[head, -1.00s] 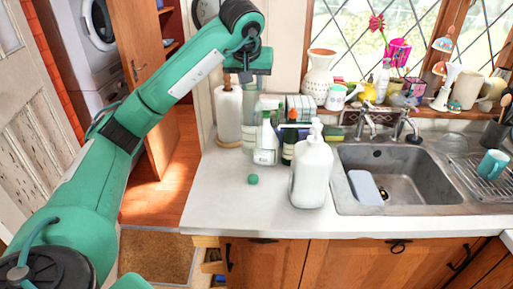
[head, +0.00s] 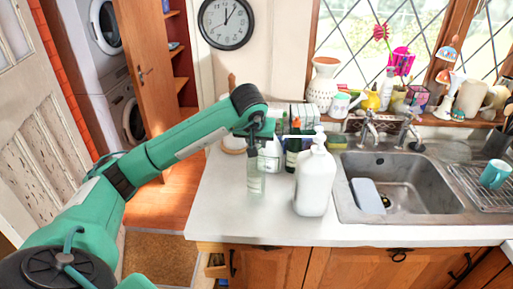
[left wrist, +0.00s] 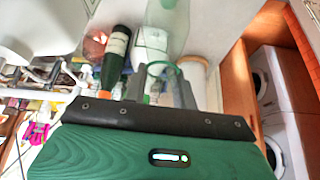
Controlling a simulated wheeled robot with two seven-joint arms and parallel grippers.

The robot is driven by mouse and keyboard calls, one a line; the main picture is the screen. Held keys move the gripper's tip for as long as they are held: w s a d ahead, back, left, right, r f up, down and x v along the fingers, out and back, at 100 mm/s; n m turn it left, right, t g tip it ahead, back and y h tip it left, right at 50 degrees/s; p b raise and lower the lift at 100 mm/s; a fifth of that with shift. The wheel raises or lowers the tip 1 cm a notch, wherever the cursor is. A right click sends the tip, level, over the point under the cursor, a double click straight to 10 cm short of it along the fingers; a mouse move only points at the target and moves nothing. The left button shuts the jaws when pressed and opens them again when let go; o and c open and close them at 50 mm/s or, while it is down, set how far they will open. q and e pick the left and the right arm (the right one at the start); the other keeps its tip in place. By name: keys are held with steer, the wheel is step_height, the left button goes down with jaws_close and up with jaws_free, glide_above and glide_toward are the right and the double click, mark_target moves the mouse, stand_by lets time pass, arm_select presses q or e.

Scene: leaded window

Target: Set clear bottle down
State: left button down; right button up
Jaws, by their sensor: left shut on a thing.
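My left gripper (head: 262,130) reaches over the counter from the left. It is shut on the clear bottle (head: 256,178), which hangs upright below it, left of the large white pump bottle (head: 315,182). The clear bottle's base is close to the countertop; I cannot tell whether it touches. In the left wrist view the clear bottle (left wrist: 168,28) extends away from between the fingers of the gripper (left wrist: 160,92). My right gripper is not in view.
A white spray bottle (head: 270,155) and a dark bottle (head: 293,152) stand close behind. The sink (head: 385,165) lies to the right. The countertop (head: 215,205) is bare at the left and front.

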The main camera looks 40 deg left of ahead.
mark_target(256, 169)
arm_select(q)
steer(key=shift+f, duration=1.5)
steer(key=c, duration=1.6)
jaws_free()
steer(key=shift+f, duration=0.15)
steer(key=o, duration=0.5)
